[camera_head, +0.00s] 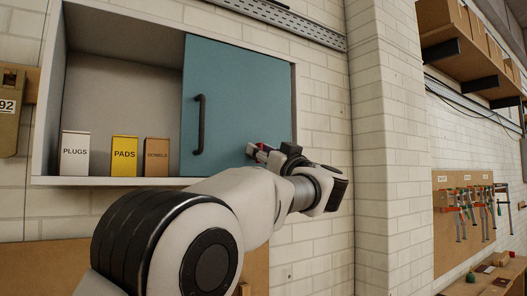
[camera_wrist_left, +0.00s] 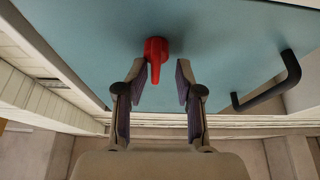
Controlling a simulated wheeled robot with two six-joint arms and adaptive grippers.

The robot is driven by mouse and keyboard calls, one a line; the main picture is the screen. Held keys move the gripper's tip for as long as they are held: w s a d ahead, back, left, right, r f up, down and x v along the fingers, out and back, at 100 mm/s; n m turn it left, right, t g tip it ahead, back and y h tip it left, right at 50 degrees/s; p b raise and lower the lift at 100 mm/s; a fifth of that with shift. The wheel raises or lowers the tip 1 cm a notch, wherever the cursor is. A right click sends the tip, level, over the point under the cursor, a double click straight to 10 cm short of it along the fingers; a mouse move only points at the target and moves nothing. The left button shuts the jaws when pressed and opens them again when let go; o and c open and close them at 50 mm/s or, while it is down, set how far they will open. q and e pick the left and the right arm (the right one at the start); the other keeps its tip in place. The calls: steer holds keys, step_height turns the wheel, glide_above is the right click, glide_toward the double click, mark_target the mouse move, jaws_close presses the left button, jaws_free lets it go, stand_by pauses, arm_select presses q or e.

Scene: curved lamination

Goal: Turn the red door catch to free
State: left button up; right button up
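The red door catch (camera_wrist_left: 155,50) is on the teal door (camera_wrist_left: 215,35); in the wrist view its lever points down toward my gripper. In the head view the catch is mostly hidden behind my left gripper (camera_head: 259,151), at the lower right of the teal door (camera_head: 240,80). My left gripper (camera_wrist_left: 160,72) is open, and the end of the lever lies between its fingertips in the picture. The left finger in that view appears very close to the lever, with a wider gap on the right; contact cannot be told. My right gripper is not in view.
A black handle (camera_head: 199,124) stands out from the door. The cabinet's open left side holds a white PLUGS box (camera_head: 75,154), a yellow PADS box (camera_head: 124,156) and a brown box (camera_head: 157,157). A brick pillar (camera_head: 385,150) stands to the right.

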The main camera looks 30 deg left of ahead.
arm_select(q)
steer(key=v, duration=1.2)
